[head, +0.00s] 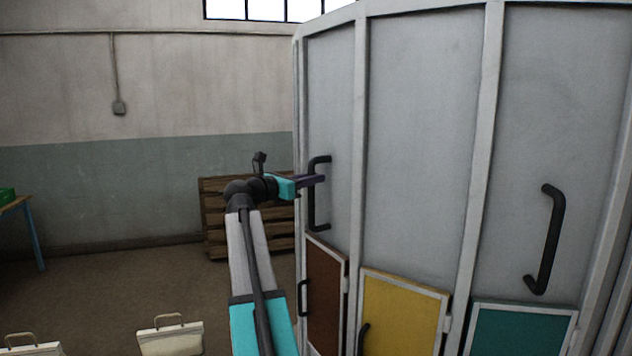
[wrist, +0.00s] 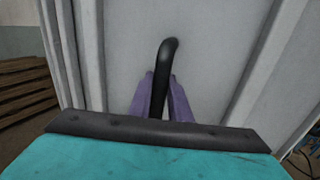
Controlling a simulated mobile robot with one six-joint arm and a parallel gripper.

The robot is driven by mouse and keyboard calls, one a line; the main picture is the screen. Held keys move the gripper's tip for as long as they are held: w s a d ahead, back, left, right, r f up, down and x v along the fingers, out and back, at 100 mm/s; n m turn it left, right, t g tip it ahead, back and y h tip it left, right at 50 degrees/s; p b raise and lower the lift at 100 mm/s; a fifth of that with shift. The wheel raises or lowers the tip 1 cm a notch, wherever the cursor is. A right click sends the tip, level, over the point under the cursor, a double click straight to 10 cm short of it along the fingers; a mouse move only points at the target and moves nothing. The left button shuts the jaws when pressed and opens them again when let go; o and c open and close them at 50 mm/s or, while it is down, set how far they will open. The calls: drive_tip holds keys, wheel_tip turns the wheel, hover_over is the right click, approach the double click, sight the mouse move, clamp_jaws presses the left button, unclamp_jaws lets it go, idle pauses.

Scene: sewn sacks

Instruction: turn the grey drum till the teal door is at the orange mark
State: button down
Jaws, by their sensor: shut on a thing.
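The grey drum (head: 421,140) fills the right half of the head view, with ribbed panels and black handles. Low on it are a brown door (head: 326,290), a yellow door (head: 400,318) and the teal door (head: 520,331), which is at the lower right and cut off by the frame edge. My gripper (head: 318,180) is at the drum's left side, shut on a black handle (head: 318,215) there. In the wrist view the purple fingers close around the black handle (wrist: 167,58) on a grey panel. I see no orange mark in either view.
A stack of wooden pallets (head: 222,215) stands by the wall behind my arm. A table (head: 18,204) is at the far left. The floor between is clear.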

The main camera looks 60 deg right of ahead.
drive_tip(key=w+d, duration=0.3)
drive_tip(key=w, duration=0.3)
drive_tip(key=shift+d+f, duration=0.15)
drive_tip(key=shift+f, duration=0.05)
drive_tip(key=shift+s, duration=0.1)
drive_tip(key=c, duration=1.8)
unclamp_jaws()
drive_tip(key=shift+a, duration=0.2)
drive_tip(key=shift+o, duration=0.8)
drive_tip(key=shift+s+a+r, duration=0.1)
drive_tip(key=shift+a+r, duration=0.05)
drive_tip(key=b+v, duration=0.3)
drive_tip(key=v, duration=1)
drive_tip(key=shift+a+b, duration=0.2)
drive_tip(key=shift+b, duration=0.1)
